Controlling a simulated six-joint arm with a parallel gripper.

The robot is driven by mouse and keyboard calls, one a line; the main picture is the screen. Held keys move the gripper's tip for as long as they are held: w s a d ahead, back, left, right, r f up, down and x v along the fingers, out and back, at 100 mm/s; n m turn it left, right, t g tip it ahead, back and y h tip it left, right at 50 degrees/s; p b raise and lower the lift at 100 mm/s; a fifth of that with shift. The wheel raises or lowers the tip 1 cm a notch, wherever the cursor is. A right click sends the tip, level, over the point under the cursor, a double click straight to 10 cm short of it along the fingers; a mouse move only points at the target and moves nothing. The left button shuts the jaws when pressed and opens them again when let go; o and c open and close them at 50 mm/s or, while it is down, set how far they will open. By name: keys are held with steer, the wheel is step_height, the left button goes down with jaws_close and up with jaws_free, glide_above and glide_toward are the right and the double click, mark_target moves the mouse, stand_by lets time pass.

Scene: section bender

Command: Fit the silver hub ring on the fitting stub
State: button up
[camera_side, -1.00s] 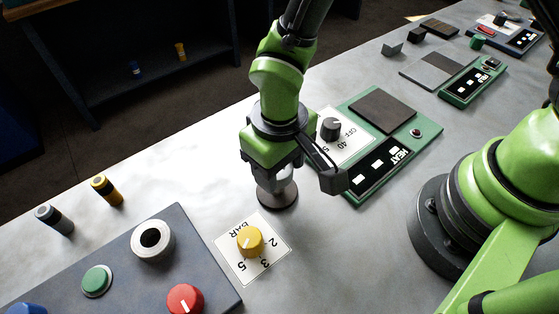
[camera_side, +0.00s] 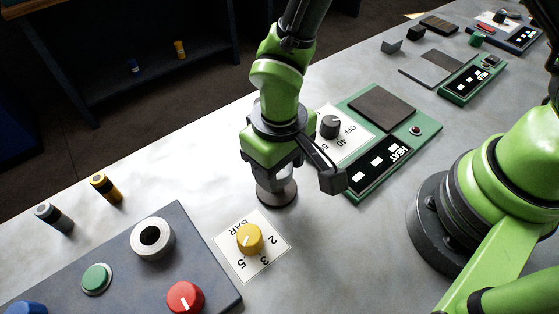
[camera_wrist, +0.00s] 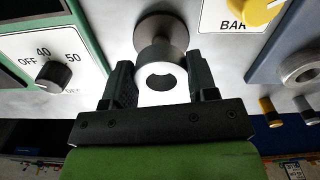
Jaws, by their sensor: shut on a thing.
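My gripper (camera_side: 279,172) points down over the bench, right above the grey round foot of the fitting stub (camera_side: 277,199). In the wrist view its two fingers (camera_wrist: 160,76) are closed on either side of the silver hub ring (camera_wrist: 160,98), whose pale face and dark hole show toward the camera. The stub (camera_wrist: 160,26) shows directly behind the ring, with its wide grey foot on the bench. The ring and stub overlap in this view, so I cannot tell whether the ring is around the stub. In the side view the fingers mostly hide the ring.
A yellow BAR knob (camera_side: 250,238) stands close in front of the stub. A grey panel (camera_side: 205,240) with buttons lies at lower left. A green heater unit (camera_side: 424,128) with an OFF-marked dial (camera_side: 330,127) is right of my gripper.

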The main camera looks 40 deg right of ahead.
steer(key=shift+f, duration=1.8)
stand_by(1.4)
steer(key=o, duration=1.3)
steer(key=shift+c, duration=0.2)
step_height(320, 180, up, 10)
steer(key=s+d+r+m+t+y, duration=0.1)
steer(key=s+d+r+m+t, duration=0.1)
steer(key=d+r, duration=0.5)
steer(key=s+d+r+m+t+y, duration=0.15)
steer(key=d+r, duration=0.35)
steer(key=r, duration=0.5)
steer(key=s+d+r+m+t, duration=0.2)
steer(key=s+d+t, duration=0.1)
steer(key=s, duration=0.3)
steer(key=shift+s+d+r+t, duration=0.25)
steer(key=shift+d+t, duration=0.1)
